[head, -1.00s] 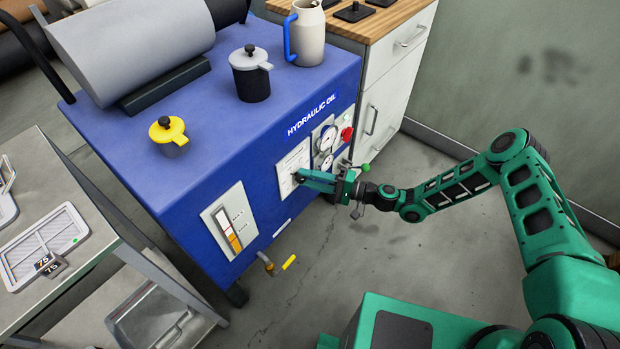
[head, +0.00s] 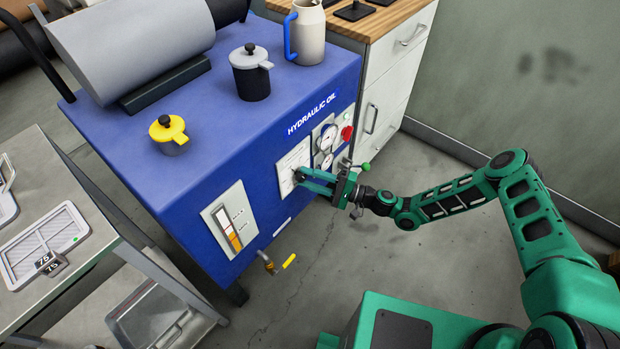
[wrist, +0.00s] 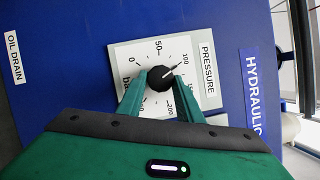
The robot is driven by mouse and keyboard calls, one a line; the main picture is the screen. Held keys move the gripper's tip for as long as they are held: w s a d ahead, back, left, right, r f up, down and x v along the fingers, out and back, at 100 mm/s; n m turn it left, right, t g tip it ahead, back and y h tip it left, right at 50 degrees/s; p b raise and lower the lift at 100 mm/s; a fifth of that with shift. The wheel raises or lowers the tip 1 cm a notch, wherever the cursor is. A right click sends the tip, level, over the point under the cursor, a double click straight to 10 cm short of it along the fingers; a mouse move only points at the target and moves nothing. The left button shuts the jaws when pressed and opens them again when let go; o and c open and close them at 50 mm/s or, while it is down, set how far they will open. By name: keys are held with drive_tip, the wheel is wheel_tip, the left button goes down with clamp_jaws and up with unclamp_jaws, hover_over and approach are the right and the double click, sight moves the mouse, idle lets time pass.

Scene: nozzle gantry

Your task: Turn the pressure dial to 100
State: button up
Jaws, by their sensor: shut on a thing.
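In the head view my gripper (head: 301,177) reaches the front of the blue machine at the dial plate (head: 291,162). The fingers partly cover the lower scale.
The blue machine (head: 262,130) also carries gauges (head: 327,138), a red button (head: 347,133), a level gauge (head: 229,222) and a drain valve (head: 268,263). A grey cart (head: 92,252) stands at the left, a drawer cabinet (head: 389,88) behind.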

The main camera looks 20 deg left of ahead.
drive_tip(key=o, duration=1)
drive_tip(key=shift+w+d+f, duration=0.1)
drive_tip(key=shift+w+f, duration=0.05)
drive_tip(key=shift+f, duration=0.05)
drive_tip(key=shift+o, duration=0.2)
drive_tip(key=shift+r, duration=0.1)
drive_tip(key=d+f, duration=0.1)
drive_tip(key=d, duration=0.9)
drive_tip(key=shift+d+f, duration=0.2)
drive_tip(key=shift+d, duration=0.15)
drive_tip(key=shift+d, duration=0.1)
